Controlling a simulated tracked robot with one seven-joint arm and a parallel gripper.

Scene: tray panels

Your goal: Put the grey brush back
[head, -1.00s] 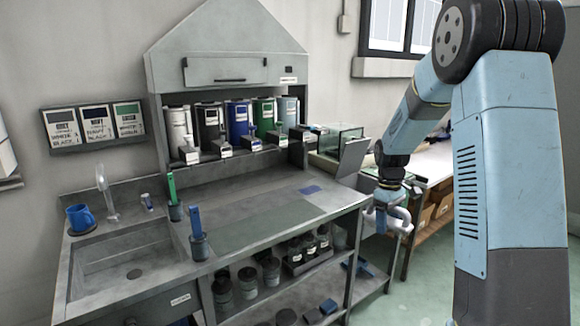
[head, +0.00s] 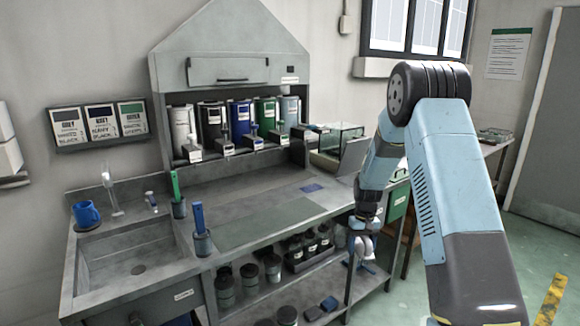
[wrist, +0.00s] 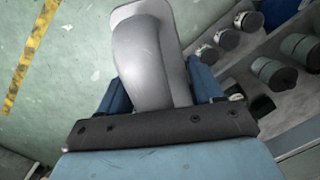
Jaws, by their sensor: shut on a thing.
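My gripper (head: 360,240) hangs low beyond the bench's right front corner, at about lower-shelf height. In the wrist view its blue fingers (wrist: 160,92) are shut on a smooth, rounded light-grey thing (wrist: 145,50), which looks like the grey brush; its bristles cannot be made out. A pale part of it shows at the gripper in the head view (head: 367,249). A blue brush (head: 198,217) stands in another cup (head: 202,244). A small grey item (head: 151,201) stands behind the sink; I cannot tell whether it is a holder.
The sink (head: 138,262) and blue mug (head: 87,214) are at left. The bench top (head: 265,222) is mostly clear. Paint canisters (head: 240,120) line the back.

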